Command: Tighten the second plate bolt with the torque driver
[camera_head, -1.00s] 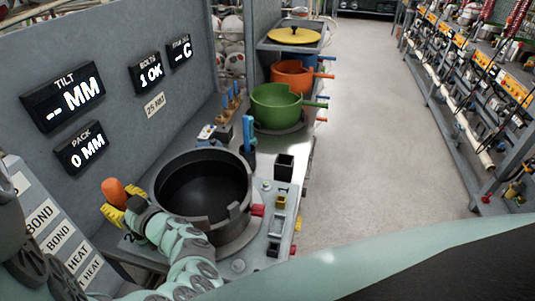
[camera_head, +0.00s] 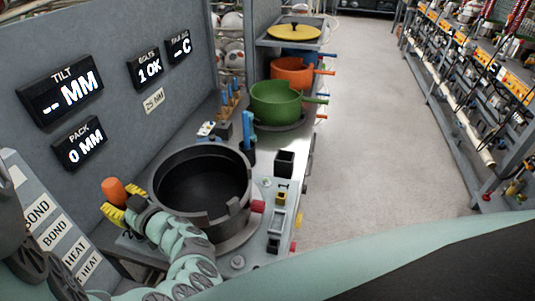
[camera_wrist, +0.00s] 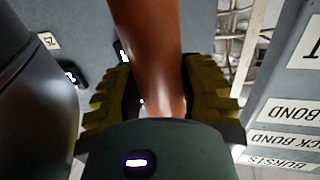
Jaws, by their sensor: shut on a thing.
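My gripper (camera_head: 127,211) has yellow ridged fingers and is shut on the torque driver (camera_head: 113,190), whose orange handle stands up from the fingers. In the wrist view the orange handle (camera_wrist: 150,60) is between both finger pads (camera_wrist: 155,98). The gripper is at the left of the black round pot-like press (camera_head: 202,182), close to its rim. The driver's lower end and the second plate bolt are hidden behind my gripper and arm. A bolt display (camera_head: 148,69) on the wall reads "1 OK".
Wall displays for tilt (camera_head: 62,90) and pack (camera_head: 80,145) are on the left. A sloped panel of labels (camera_head: 45,225) stands at the lower left. Green (camera_head: 280,103) and orange (camera_head: 293,72) pots are behind the press. A small black box (camera_head: 284,163) is right of it. The aisle floor is clear.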

